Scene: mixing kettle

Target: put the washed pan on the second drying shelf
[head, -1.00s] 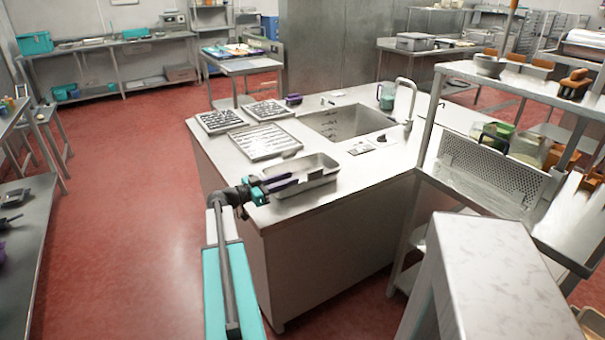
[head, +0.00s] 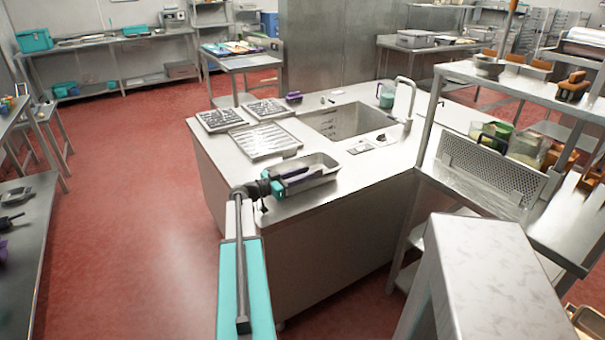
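A shallow rectangular metal pan (head: 322,163) sits on the steel sink counter (head: 345,190), near its front left edge. At the right stands a steel rack with an upper shelf (head: 530,82) and a lower shelf (head: 560,228); I cannot tell which one is the second drying shelf.
A sink (head: 345,120) with a tall tap (head: 408,95) lies behind the pan. Several slotted trays (head: 265,140) lie left of it. A perforated panel (head: 490,165) and jars (head: 525,147) occupy the rack. A pale block (head: 485,260) stands front right. Red floor (head: 140,200) is clear at left.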

